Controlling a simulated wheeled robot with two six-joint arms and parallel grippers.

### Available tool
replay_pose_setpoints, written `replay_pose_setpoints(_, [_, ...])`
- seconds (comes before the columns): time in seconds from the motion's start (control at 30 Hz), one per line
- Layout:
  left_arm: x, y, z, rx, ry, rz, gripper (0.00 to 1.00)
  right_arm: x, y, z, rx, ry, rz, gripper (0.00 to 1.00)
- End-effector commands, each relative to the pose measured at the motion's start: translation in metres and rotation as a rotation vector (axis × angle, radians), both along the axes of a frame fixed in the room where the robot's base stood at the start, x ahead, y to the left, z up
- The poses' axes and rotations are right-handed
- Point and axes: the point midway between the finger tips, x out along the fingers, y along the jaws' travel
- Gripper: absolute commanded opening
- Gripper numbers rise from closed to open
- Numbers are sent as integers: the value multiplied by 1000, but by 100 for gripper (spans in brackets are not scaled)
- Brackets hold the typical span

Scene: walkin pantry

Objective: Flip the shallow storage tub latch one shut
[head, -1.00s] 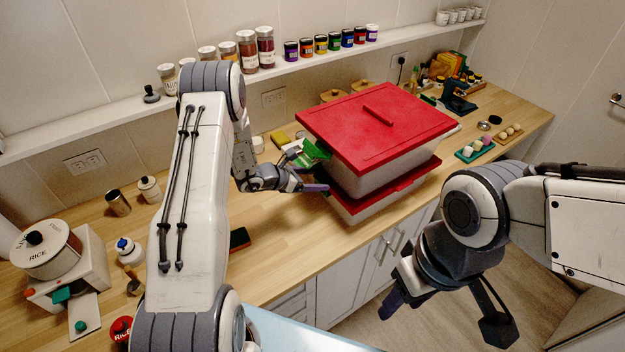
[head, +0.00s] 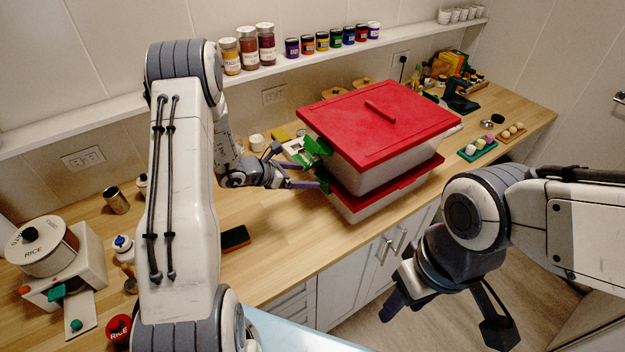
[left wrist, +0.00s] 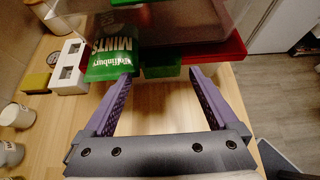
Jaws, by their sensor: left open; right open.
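Two clear tubs with red lids are stacked on the counter. The lower, shallower tub (head: 370,208) sits under the deeper tub (head: 372,178). A green latch (head: 324,184) shows at the lower tub's left end; it also shows in the left wrist view (left wrist: 163,66), just beyond my fingertips. I cannot tell its exact angle. My right gripper (head: 445,316) is open and empty, away from the tubs in front of the counter.
A green mints pack (left wrist: 110,64) and a white block (left wrist: 68,66) stand left of my left fingers. A dark brush-like block (head: 235,238) lies on the counter. An egg tray (head: 478,150) is right of the tubs. Counter before the tubs is clear.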

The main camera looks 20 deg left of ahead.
Motion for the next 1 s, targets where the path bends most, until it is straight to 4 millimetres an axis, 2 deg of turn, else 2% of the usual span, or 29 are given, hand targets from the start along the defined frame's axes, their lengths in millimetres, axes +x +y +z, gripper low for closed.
replay_pose_setpoints(0.03, [-7,7,3,1,-2,4,93,0,0,-9,0,0,-1,50])
replay_pose_setpoints(0.13, [-20,16,13,1,-3,3,93,0,0,-15,0,0,-2,50])
replay_pose_setpoints(0.4, [-37,29,29,-1,0,1,93,0,0,-20,0,0,-4,50])
replay_pose_setpoints(0.87, [-38,29,29,-2,0,0,93,0,0,-20,0,0,-3,50])
replay_pose_setpoints(0.93, [-38,25,30,4,-1,-15,93,0,0,-20,0,0,-3,50])
replay_pose_setpoints(1.0, [-40,12,33,21,-9,-67,93,0,0,-22,0,0,-3,50])
